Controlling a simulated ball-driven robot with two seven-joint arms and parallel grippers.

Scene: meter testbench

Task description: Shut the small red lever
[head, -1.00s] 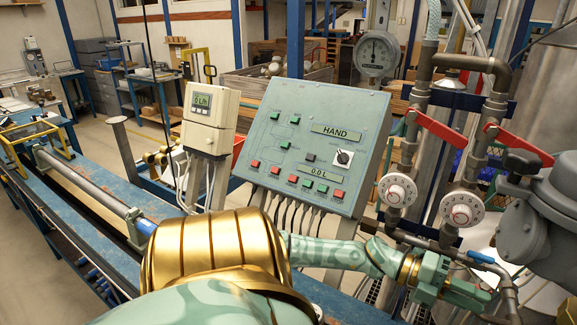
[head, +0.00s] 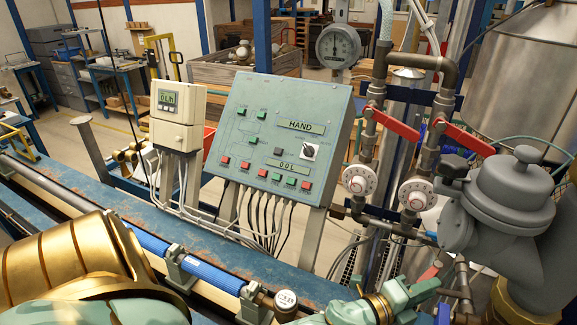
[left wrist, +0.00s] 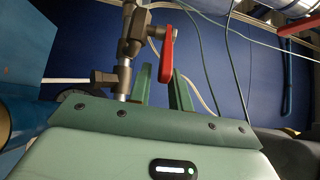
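The small red lever (left wrist: 167,55) hangs down from a metal valve on a thin pipe in the left wrist view. In the head view it shows as a small red piece (head: 430,272) low at the right, below the dials. My left gripper (left wrist: 162,72) has its two green fingers apart, and the lever's lower end appears between them. I cannot tell whether a finger touches it. In the head view my left gripper (head: 428,292) is close to the lever, and its fingertips are partly hidden among the pipes. My right gripper is not in view.
Two larger red levers (head: 393,124) (head: 466,138) sit higher on the pipes, above two white dials (head: 359,180) (head: 415,194). A grey meter (head: 500,205) stands close at right. The control panel (head: 280,140) is to the left. Loose hoses (left wrist: 225,60) run behind the lever.

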